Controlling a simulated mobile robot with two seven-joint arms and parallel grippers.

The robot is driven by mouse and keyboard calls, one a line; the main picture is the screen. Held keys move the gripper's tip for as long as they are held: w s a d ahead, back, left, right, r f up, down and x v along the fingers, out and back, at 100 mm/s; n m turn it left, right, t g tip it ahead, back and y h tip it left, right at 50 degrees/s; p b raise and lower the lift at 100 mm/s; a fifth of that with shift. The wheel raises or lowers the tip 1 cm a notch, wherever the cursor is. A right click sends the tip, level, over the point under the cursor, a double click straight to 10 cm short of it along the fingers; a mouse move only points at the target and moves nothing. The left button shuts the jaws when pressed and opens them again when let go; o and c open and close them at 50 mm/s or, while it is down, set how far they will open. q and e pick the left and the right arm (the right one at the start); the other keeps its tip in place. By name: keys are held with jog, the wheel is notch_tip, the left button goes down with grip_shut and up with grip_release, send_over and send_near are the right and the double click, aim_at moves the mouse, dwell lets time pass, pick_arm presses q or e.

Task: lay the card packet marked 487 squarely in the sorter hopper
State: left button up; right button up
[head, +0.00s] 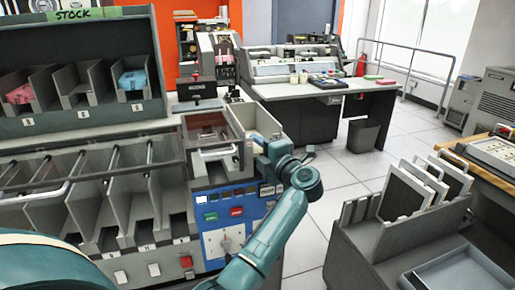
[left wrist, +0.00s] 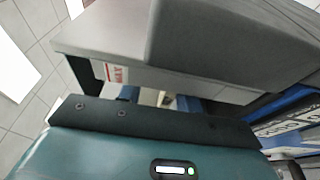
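The sorter hopper appears to be the grey open-topped box (head: 216,162) at the right end of the sorter, with a brownish inside and a front handle. My left gripper (head: 254,145) is at the right side of this box, its fingers mostly hidden by my teal wrist. In the left wrist view, a grey block with a red-and-white label (left wrist: 115,73) covers the area ahead of the gripper. Bluish finger parts show only in a narrow gap below it, so their opening is unclear. I cannot make out a packet marked 487. My right gripper is out of view.
A STOCK rack (head: 85,118) at the left holds a pink packet (head: 19,94) and a blue packet (head: 133,80). Sorter pockets lie below it. A control panel (head: 238,212) is under the hopper. A grey card rack (head: 375,235) stands at the right; floor is clear between.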

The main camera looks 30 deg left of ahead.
pick_arm(q)
jog(key=v, duration=1.3)
jog(key=shift+b, duration=0.45)
